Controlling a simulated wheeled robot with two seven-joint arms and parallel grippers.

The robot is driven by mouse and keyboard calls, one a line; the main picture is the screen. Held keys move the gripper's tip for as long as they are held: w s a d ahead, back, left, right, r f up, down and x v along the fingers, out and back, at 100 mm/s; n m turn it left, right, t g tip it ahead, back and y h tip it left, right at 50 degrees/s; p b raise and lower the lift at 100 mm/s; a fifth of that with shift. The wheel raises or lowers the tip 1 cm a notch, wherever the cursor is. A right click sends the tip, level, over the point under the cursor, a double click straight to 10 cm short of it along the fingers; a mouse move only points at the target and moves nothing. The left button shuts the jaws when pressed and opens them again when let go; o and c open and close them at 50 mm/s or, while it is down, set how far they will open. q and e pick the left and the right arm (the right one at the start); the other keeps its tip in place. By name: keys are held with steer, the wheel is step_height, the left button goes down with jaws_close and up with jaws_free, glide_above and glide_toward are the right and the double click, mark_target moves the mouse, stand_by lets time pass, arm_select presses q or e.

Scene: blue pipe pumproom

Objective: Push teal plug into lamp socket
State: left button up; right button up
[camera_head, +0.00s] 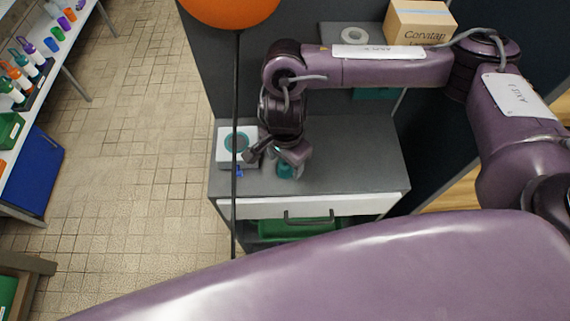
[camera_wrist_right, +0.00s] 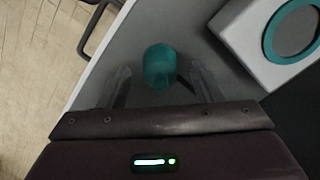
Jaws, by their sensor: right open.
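The teal plug (camera_head: 285,171) stands on the grey cabinet top, below my right gripper (camera_head: 272,160) in the head view. In the right wrist view the plug (camera_wrist_right: 160,66) shows between the two spread fingers (camera_wrist_right: 160,82), with a gap on both sides. My right gripper is open and holds nothing. The lamp socket (camera_head: 222,157) looks like a white box with a teal ring on top, left of the gripper. In the right wrist view the white box (camera_wrist_right: 240,32) is at the upper right, apart from the plug. My left gripper is out of view.
The cabinet top (camera_head: 350,165) is clear to the right. A small blue item (camera_head: 239,171) lies by the socket's front. A dark cord hangs from an orange ball (camera_head: 230,8) across the socket in the picture. A cardboard box (camera_head: 420,20) and white roll (camera_head: 354,36) sit behind.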

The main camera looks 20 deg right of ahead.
steer(key=c, duration=1)
steer(key=shift+r, duration=0.1)
step_height(320, 180, up, 20)
steer(key=shift+f+b, duration=0.1)
steer(key=shift+b, duration=0.2)
stand_by(0.3)
steer(key=w+a+f+b, duration=0.1)
steer(key=w+a+f, duration=0.3)
steer(key=w+a+f+b, duration=0.2)
steer(key=w+a+f, duration=0.2)
steer(key=w+a, duration=0.1)
steer(key=shift+a+f, duration=0.2)
steer(key=shift+f, duration=0.05)
